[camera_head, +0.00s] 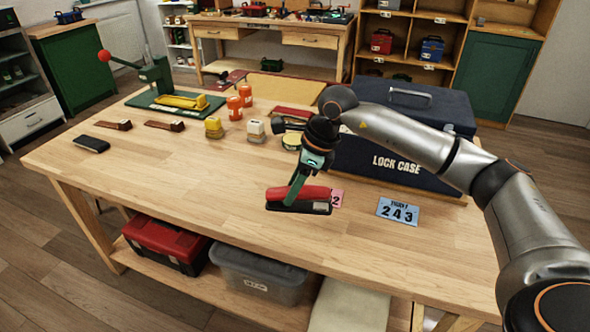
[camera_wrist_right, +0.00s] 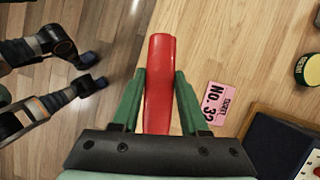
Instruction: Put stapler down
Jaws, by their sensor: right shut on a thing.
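The red and black stapler (camera_head: 300,194) is in my right gripper (camera_head: 294,200), which comes down on it from above with its green fingers. It lies roughly level, close over the bench top. I cannot tell whether its base touches the wood. In the right wrist view the stapler (camera_wrist_right: 159,75) is a long red bar between the two green fingers of my right gripper (camera_wrist_right: 159,85). One end points over the bench's edge. The wooden bench (camera_head: 170,175) is below. My left gripper does not show in the head view.
A pink ticket (camera_head: 337,198) lies just right of the stapler, and a blue ticket (camera_head: 398,211) farther right. The dark lock case (camera_head: 355,165) stands behind. Yellow and white blocks, orange items and a green press (camera_head: 160,100) stand farther back. The bench's front left is clear.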

